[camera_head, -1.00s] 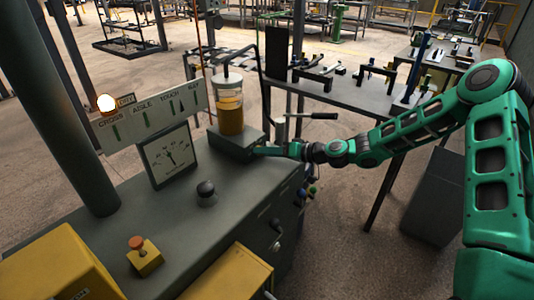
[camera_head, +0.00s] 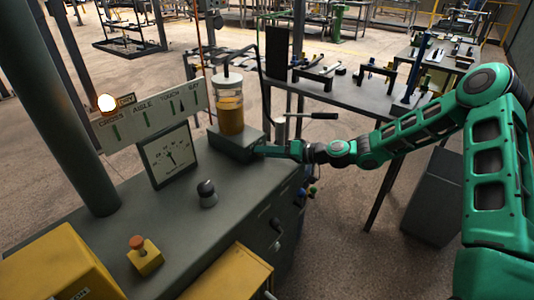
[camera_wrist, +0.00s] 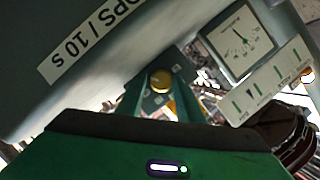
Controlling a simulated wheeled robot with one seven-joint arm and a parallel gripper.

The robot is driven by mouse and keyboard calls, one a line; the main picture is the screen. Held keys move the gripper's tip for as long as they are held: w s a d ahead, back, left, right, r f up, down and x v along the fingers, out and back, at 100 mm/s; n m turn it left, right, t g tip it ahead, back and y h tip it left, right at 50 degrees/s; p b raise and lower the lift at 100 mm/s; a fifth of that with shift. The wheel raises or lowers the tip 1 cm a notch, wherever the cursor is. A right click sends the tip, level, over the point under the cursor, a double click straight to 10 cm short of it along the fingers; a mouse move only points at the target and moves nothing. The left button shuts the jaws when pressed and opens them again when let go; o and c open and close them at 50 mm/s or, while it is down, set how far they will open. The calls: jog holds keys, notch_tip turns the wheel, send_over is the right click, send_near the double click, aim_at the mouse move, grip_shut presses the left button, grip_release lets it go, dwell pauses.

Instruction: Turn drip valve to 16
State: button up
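The drip valve shows in the wrist view as a round brass-coloured knob (camera_wrist: 160,82) on a grey block. My gripper (camera_wrist: 160,88) has its two green fingers close on either side of this knob and appears shut on it. In the head view my gripper (camera_head: 262,150) reaches from the right to the side of the grey box under a glass jar of amber liquid (camera_head: 230,115). The knob is hidden there. A square dial gauge (camera_head: 168,158) stands left of the box; its needle points near the top of the scale, but its numbers are too small to read.
A label reading "OPS / 10 s" (camera_wrist: 85,40) is partly in the wrist view. On the bench top (camera_head: 140,205) stand a dark knob (camera_head: 207,193) and a yellow box with a red button (camera_head: 144,255). A sign strip (camera_head: 155,112) is behind. A lever handle (camera_head: 312,116) sticks out above my wrist.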

jog(key=v, duration=1)
jog(key=shift+s+d+r, duration=0.1)
jog(key=shift+s+d, duration=0.1)
jog(key=shift+d, duration=0.1)
